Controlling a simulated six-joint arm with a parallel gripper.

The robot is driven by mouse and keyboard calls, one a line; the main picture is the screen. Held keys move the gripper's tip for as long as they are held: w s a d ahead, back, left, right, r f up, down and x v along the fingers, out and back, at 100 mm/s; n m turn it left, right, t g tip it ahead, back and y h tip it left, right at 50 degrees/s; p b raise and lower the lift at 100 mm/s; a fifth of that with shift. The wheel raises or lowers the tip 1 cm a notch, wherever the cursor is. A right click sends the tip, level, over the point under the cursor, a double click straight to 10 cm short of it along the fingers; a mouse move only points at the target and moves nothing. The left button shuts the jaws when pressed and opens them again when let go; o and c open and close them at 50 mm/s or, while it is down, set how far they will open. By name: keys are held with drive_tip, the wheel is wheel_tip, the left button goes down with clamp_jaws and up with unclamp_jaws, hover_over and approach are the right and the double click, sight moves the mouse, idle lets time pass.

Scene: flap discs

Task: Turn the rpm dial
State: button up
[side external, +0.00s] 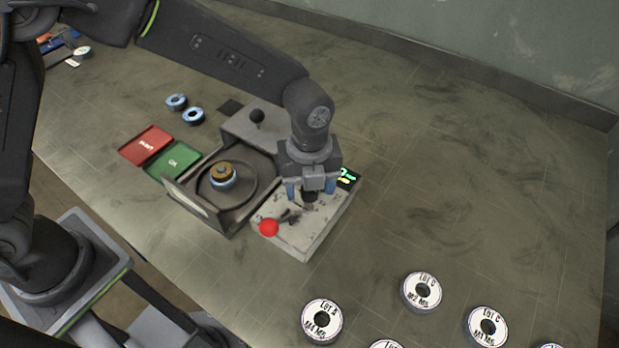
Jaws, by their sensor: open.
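My gripper (310,192) points down over the pale control box (305,238), with its blue fingertips apart. A dark round knob (309,199), which looks like the rpm dial, shows between and just below the fingers. I cannot tell whether the fingers touch it. A small lit display (347,177) with green and yellow marks is partly hidden behind the gripper.
Left of the box is an open grey machine (210,222) with a blue-and-brown disc (222,176) inside. Red (146,143) and green (173,160) trays and two blue rings (184,107) lie further left. Several labelled white discs (422,291) lie at the front right. The right tabletop is clear.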

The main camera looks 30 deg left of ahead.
wheel_tip(320, 180, up, 14)
idle(0.5)
drive_tip(key=s+a+r+n+t, duration=0.1)
drive_tip(key=s+a+r+n, duration=0.2)
drive_tip(key=a+n, duration=0.35)
drive_tip(key=s+a+r+n+t, duration=0.1)
drive_tip(key=s+a+r+n, duration=0.2)
drive_tip(key=a+n, duration=0.35)
drive_tip(key=s+a+f+n+t, duration=0.2)
drive_tip(key=s+a+n, duration=0.6)
drive_tip(key=n, duration=0.6)
drive_tip(key=shift+s+a+t, duration=0.35)
drive_tip(key=shift+s+t, duration=0.45)
drive_tip(key=shift+s, duration=0.3)
